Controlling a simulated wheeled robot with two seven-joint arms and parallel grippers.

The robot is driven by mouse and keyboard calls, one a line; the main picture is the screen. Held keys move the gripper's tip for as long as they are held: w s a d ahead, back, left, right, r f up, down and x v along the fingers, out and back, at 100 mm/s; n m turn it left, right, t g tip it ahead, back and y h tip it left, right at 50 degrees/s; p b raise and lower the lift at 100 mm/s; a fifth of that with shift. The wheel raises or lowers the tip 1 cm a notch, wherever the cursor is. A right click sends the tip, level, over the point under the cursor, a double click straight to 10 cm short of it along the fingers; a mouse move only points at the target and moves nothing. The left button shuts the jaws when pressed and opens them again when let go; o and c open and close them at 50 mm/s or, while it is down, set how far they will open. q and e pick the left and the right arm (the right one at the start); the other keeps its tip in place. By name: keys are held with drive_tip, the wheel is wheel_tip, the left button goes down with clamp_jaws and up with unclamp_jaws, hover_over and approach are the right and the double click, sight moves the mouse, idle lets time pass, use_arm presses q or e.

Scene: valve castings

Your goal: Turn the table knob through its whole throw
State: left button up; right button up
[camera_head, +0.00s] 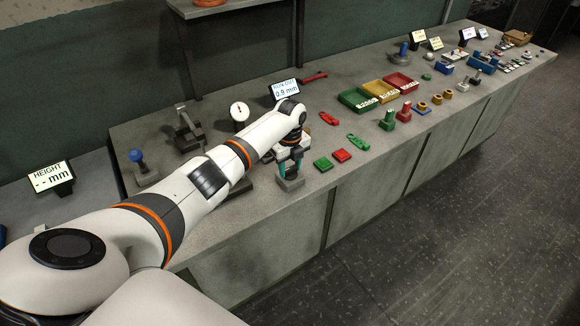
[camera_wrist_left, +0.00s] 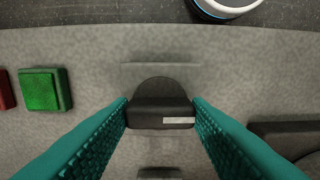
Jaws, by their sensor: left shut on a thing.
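The table knob (camera_wrist_left: 160,115) is dark, with a pale strip on one side, and sits over the grey bench top in the left wrist view. My left gripper (camera_wrist_left: 160,105) has its teal fingers on either side of the knob, shut on it. In the head view my left gripper (camera_head: 288,168) points down at a small grey fixture (camera_head: 290,182) near the bench's front edge. The knob itself is mostly hidden there by the gripper. My right gripper is out of view.
A green block (camera_head: 323,163) and a red block (camera_head: 341,155) lie right of the gripper. A dial gauge (camera_head: 239,111) and a run-out display (camera_head: 285,89) reading 0.9 mm stand behind the arm. Green, yellow and red trays (camera_head: 381,91) are farther right.

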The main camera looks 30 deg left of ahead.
sight(290, 168)
use_arm(q)
drive_tip(key=shift+w+r, duration=0.1)
idle(0.4)
drive_tip(key=o, duration=1)
drive_tip(key=shift+r, duration=0.1)
wheel_tip(290, 168, up, 12)
drive_tip(key=b, duration=0.2)
drive_tip(key=shift+b, duration=0.3)
drive_tip(key=shift+f, duration=0.2)
